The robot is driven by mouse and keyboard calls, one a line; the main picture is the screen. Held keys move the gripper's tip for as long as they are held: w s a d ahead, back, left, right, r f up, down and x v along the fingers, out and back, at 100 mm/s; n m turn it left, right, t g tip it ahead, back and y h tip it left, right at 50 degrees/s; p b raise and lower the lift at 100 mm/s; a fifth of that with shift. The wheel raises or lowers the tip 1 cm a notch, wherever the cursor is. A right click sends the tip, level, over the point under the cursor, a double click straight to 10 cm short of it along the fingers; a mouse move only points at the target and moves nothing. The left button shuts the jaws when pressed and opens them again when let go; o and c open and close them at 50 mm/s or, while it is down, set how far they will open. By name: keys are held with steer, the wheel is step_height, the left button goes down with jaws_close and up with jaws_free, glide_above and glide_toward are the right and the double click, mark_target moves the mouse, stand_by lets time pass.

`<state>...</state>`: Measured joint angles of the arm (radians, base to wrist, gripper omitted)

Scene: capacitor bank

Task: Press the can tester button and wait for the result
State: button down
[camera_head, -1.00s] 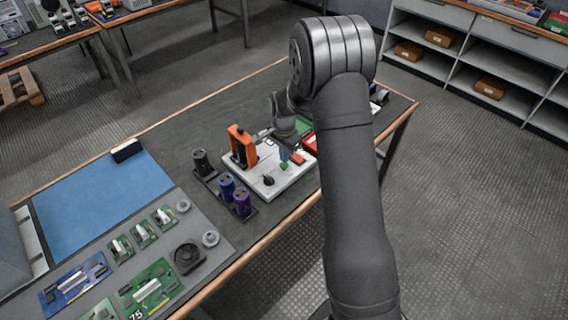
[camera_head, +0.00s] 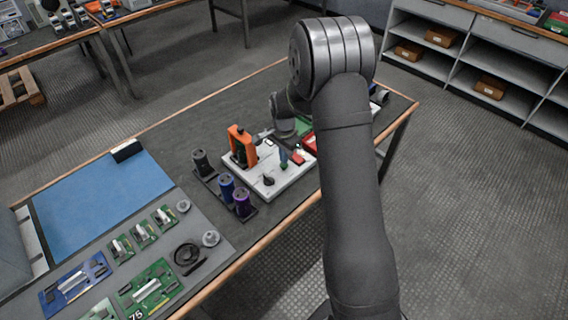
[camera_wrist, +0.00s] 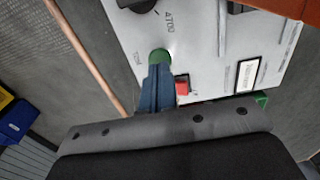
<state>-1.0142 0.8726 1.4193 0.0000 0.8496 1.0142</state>
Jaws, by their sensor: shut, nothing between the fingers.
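The can tester is a light grey-white panel (camera_head: 262,188) on the bench with an upright orange block (camera_head: 238,139) at its back left and a black knob (camera_head: 268,180). A round green button (camera_wrist: 160,56) sits on the panel near a "TEST" label and the marking "4700". My gripper (camera_wrist: 158,66) is shut, its blue fingertips together at the button's edge in the wrist view. Whether they touch or press it, I cannot tell. In the head view the fingertips (camera_head: 283,155) are over the button area. A small red part (camera_wrist: 182,87) and a pale label window (camera_wrist: 246,74) are beside them.
A blue mat (camera_head: 95,200) and several green boards lie farther left. My arm hides the bench's right part.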

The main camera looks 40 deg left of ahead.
steer(key=shift+f, duration=1.25)
steer(key=shift+r, duration=3.55)
steer(key=shift+f, duration=2.75)
